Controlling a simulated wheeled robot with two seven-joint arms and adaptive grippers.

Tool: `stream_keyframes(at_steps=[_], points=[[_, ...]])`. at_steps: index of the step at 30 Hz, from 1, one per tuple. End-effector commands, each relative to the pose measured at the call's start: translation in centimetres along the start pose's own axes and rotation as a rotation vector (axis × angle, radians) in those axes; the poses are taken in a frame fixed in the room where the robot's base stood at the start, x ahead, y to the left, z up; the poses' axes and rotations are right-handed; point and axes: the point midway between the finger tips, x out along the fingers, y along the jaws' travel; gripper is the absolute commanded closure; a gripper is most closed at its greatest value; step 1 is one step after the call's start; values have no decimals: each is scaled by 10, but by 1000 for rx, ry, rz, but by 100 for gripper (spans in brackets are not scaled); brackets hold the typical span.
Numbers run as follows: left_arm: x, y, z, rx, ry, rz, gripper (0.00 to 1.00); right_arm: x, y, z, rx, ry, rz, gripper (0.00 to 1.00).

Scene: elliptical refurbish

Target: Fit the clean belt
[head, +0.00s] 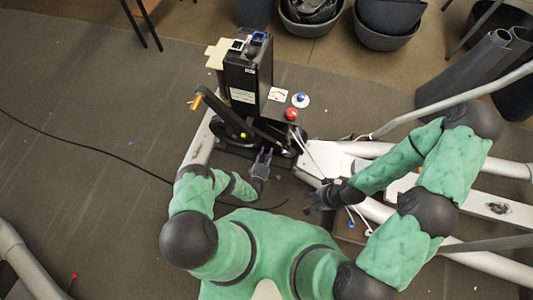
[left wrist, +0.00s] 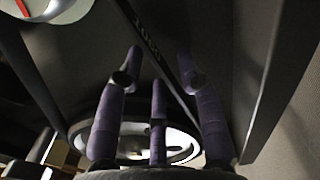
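A dark strip with pale lettering (left wrist: 152,42), which looks like a belt, runs diagonally behind my left fingertips in the left wrist view. Behind the fingers is a dark-rimmed wheel (left wrist: 186,152) with a bright centre. My left gripper (head: 264,156) has its fingers spread at the front of the elliptical's black drive unit (head: 243,132); it also shows in the left wrist view (left wrist: 158,75). Nothing is visible between its fingers. My right gripper (head: 312,204) is beside the white frame, fingers apart, with no object visible in it. The belt cannot be made out in the head view.
A black box (head: 246,72) stands behind the drive unit. A red knob (head: 291,114) and a white disc with a blue knob (head: 301,99) are to its right. White frame tubes (head: 480,258) fill the right side.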

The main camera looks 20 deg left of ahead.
Motion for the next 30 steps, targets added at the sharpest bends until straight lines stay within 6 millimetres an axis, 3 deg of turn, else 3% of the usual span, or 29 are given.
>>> stream_keyframes(at_steps=[8,19,30], points=[[-24,-1,-1,-2,2,-3,63,0,0,0,0,0,0,60],[-96,-1,-2,-2,5,-2,63,0,0,0,0,0,0,60],[-120,0,0,0,1,1,63,0,0,0,0,0,0,60]])
